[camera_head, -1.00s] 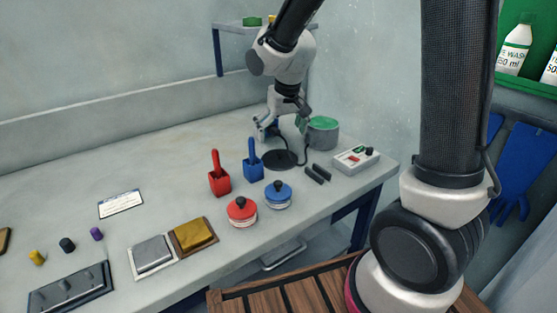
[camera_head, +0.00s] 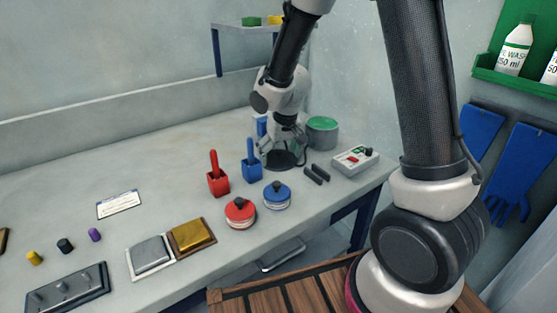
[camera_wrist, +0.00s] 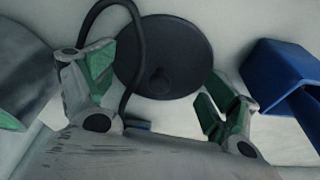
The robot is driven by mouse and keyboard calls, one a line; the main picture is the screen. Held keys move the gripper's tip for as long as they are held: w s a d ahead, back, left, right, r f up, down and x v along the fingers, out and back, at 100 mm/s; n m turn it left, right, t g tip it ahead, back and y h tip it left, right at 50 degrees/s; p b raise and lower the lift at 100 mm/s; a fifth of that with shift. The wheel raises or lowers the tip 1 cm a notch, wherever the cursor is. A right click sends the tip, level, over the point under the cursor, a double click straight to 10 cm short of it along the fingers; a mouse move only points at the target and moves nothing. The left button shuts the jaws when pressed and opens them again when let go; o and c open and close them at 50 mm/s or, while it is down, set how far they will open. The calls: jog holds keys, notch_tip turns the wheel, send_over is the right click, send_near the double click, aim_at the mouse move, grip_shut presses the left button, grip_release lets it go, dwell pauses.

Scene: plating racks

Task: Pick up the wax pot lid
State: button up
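The wax pot lid, a dark round disc (camera_head: 284,161), lies flat on the bench beside the wax pot. The wrist view shows the lid (camera_wrist: 180,40) with its small dark knob, between and beyond my fingers. My gripper (camera_head: 282,149) is over the lid and hides part of it in the head view. In the wrist view my gripper (camera_wrist: 157,80) is open, its green-padded fingers wide apart with nothing between the pads. I cannot tell its exact height above the lid. The grey wax pot (camera_head: 322,133) with a green top stands right of the lid.
A black cable (camera_wrist: 133,45) loops past the lid near one finger. A blue scoop in its holder (camera_head: 252,172), a red one (camera_head: 218,183), blue and red knobbed jars (camera_head: 277,196) (camera_head: 240,213), dark bars (camera_head: 317,174) and a control box (camera_head: 355,160) stand nearby.

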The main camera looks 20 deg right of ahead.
jog(key=c, duration=0.7)
jog(key=shift+s, duration=0.15)
jog(key=shift+c, duration=0.5)
